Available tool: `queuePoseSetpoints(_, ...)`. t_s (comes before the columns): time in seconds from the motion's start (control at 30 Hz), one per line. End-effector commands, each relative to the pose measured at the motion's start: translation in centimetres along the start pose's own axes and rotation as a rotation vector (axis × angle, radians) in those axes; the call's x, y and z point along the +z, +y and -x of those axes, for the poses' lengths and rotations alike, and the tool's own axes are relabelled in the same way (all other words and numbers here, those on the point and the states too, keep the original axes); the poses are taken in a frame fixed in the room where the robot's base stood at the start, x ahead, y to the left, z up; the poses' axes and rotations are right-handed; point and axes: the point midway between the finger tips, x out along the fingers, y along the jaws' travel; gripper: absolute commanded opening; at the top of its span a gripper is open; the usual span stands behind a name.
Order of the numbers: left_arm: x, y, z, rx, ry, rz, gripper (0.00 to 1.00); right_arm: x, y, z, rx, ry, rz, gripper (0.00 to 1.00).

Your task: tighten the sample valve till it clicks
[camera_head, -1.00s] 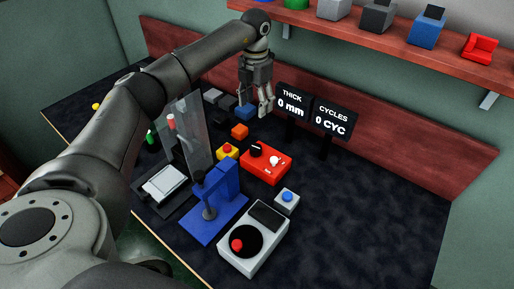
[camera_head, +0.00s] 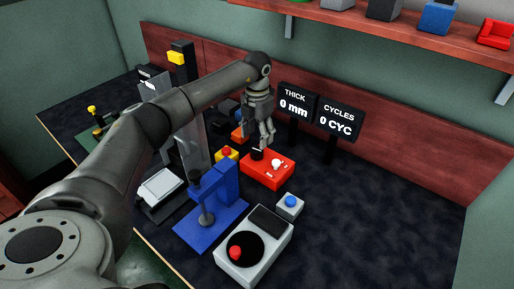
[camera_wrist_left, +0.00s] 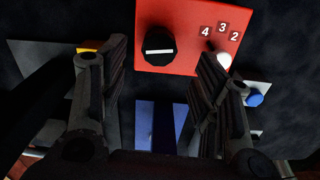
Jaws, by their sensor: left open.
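A red box (camera_head: 272,172) carries a black round knob (camera_head: 257,154) with a white mark, perhaps the sample valve; no label says so. A small white round part (camera_head: 277,164) sits beside it. In the left wrist view the knob (camera_wrist_left: 158,45) shows ahead of and between the fingers, with the digits 4, 3, 2 on the box (camera_wrist_left: 190,60). My left gripper (camera_head: 266,143) points down just above the box by the knob. It is open and empty, and no contact with the knob shows. My right gripper is out of view.
A blue press-like stand (camera_head: 212,208), a white device with a red knob (camera_head: 253,247) and a blue button box (camera_head: 290,206) stand in front. A yellow box with a red button (camera_head: 227,154) is left. Two display signs (camera_head: 296,105) stand behind. The right of the table is clear.

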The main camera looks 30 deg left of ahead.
Motion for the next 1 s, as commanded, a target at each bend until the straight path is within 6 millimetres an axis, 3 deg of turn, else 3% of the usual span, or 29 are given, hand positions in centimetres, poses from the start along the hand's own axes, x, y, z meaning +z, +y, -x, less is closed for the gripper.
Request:
queuePoseSetpoints(0.1, -0.1, 0.0, -2.3, 0.0, 0.003, 0.001, 0.58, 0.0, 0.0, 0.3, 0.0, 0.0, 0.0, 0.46)
queuePoseSetpoints(0.3, 0.0, 0.0, -5.0, -0.001, 0.001, 0.001, 0.58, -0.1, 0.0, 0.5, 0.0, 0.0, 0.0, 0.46)
queuePoseSetpoints(0.7, 0.0, 0.0, -6.0, 0.001, -0.001, 0.001, 0.58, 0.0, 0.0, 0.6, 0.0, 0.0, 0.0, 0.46)
queuePoseSetpoints(1.0, 0.0, 0.0, -5.9, 0.001, -0.001, 0.001, 0.22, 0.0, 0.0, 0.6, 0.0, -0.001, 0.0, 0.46)
